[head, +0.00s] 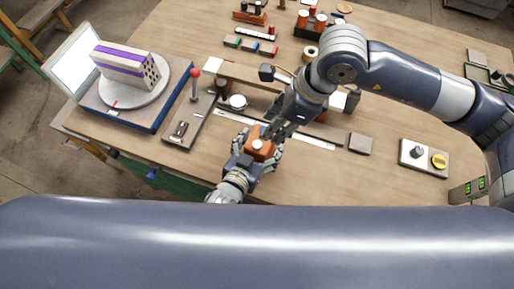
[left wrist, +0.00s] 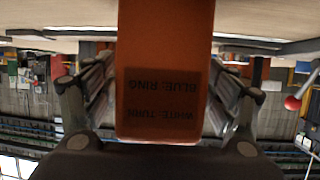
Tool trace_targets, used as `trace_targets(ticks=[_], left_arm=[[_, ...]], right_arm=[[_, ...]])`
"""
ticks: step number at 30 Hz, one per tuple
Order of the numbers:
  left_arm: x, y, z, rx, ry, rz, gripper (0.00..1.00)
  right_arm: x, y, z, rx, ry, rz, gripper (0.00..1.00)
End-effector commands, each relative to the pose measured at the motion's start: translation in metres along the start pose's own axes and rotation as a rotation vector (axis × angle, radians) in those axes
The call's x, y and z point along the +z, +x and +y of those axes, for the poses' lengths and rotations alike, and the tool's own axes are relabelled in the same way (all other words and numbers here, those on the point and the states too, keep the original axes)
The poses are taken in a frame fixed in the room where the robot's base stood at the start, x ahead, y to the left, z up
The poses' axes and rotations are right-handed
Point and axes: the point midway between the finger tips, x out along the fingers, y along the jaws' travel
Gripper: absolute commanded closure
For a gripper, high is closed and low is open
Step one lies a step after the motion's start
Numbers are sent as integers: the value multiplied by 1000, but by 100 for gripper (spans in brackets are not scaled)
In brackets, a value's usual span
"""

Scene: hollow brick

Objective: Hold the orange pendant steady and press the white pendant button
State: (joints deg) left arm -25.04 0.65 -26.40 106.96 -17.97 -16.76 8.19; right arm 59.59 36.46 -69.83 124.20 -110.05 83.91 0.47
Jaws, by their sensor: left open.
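The orange pendant (head: 262,151) is near the front middle of the table, with a small white button (head: 258,144) on its top face. My left gripper (head: 258,156) is open, with its fingers on either side of the pendant. In the left wrist view the pendant (left wrist: 165,40) fills the middle between the fingers, and its dark label (left wrist: 161,95) reads upside down "WHITE: TURN" and "BLUE: RING". My right gripper (head: 275,128) points down at the pendant's back edge, very close above or touching it. Its fingertips are too small and overlapped to judge.
A turntable (head: 133,90) at the left bears a hollow brick (head: 125,66) with purple stripes. A red-knobbed lever (head: 194,85) stands right of it. A white strip (head: 312,141) lies behind the pendant.

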Motion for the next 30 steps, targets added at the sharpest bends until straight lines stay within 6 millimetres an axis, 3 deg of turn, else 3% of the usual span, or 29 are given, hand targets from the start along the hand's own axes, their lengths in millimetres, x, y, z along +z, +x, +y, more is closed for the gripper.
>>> trace_targets(ticks=[7,15,16,21,30], left_arm=[[0,0,0,0,0,0,24],[0,0,0,0,-1,0,81],[0,0,0,0,0,0,81],[0,0,0,0,0,-1,81],[1,0,0,0,0,-1,81]], right_arm=[[0,0,0,0,0,0,67],[0,0,0,0,0,0,67],[0,0,0,0,0,0,67],[0,0,0,0,0,0,100],[0,0,0,0,0,0,100]])
